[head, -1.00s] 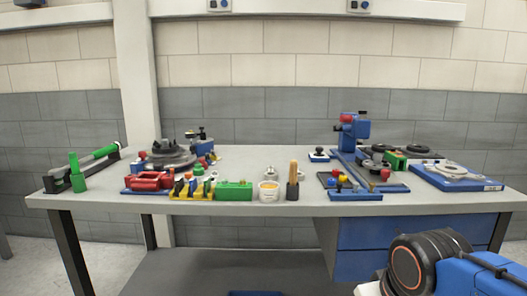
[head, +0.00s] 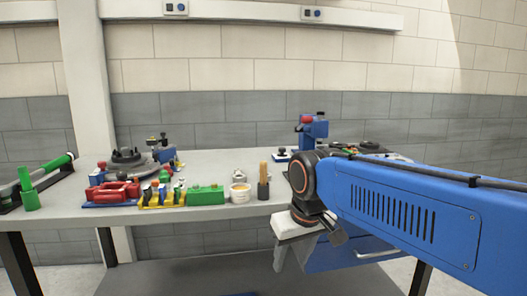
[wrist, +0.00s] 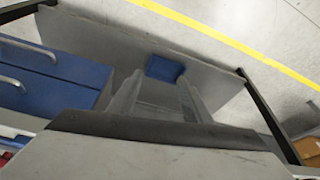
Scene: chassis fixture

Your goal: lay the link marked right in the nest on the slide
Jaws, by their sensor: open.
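My gripper (head: 306,250) hangs in front of the bench's front edge in the head view, pointing down. In the wrist view my gripper (wrist: 160,88) is open, with two grey fingers apart and nothing between them. I cannot make out the link marked right or the nest in either view. My blue arm covers most of the bench's right part, where the slide cannot be told. A blue upright fixture with a red knob (head: 313,130) stands behind my wrist.
The bench (head: 220,165) carries a red fixture (head: 112,192), a green block (head: 206,195), a white cup (head: 240,193) and a wooden-handled tool (head: 263,180). Blue drawers (wrist: 55,75) hang below. A blue bin (wrist: 165,68) lies on the lower shelf.

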